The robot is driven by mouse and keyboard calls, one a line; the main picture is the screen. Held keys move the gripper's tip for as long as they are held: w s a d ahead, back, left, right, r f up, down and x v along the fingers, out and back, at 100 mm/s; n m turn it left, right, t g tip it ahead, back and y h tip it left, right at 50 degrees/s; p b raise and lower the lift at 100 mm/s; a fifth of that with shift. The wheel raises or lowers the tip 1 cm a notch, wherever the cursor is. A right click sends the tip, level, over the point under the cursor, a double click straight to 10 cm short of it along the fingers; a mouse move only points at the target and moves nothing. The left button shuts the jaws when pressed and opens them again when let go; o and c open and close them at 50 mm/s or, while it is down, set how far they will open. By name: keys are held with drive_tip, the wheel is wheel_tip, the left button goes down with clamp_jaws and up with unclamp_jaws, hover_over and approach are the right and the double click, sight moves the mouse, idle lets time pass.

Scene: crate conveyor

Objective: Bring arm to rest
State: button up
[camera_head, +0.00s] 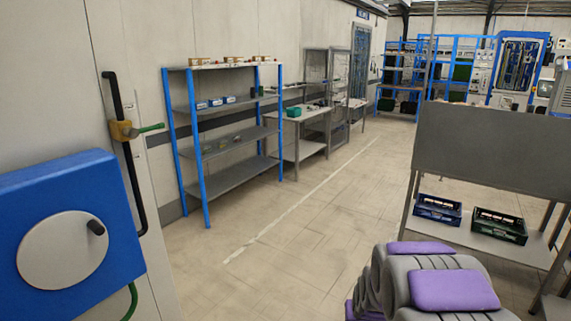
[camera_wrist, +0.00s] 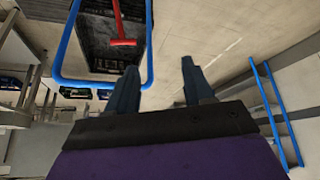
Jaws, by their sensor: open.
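My gripper (camera_wrist: 157,82) shows in the wrist view with its two dark fingers spread apart and nothing between them. Its purple and black body fills the bottom of that view. In the head view, purple and grey parts of my arm sit low at the bottom right, bunched close to my body. The fingers are not visible in the head view.
A dark grey table (camera_head: 490,150) at right has a blue crate (camera_head: 437,209) and a green crate (camera_head: 499,226) on its lower shelf. A blue-post shelf (camera_head: 230,140) stands along the left wall. A blue box (camera_head: 60,190) is near left. The middle floor is clear.

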drive_tip(key=s+a+r+g, duration=0.2)
drive_tip(key=s+r, duration=0.2)
drive_tip(key=s, duration=0.9)
drive_tip(key=s+a+r+g, duration=0.2)
drive_tip(key=s+r, duration=0.3)
drive_tip(key=s, duration=0.8)
drive_tip(key=s+a+r+n+g+y, duration=0.1)
drive_tip(key=s+r, duration=0.4)
drive_tip(key=s, duration=0.8)
drive_tip(key=a+g, duration=0.1)
drive_tip(key=g, duration=0.1)
drive_tip(key=shift+s+a+g, duration=0.25)
drive_tip(key=shift+g, duration=0.05)
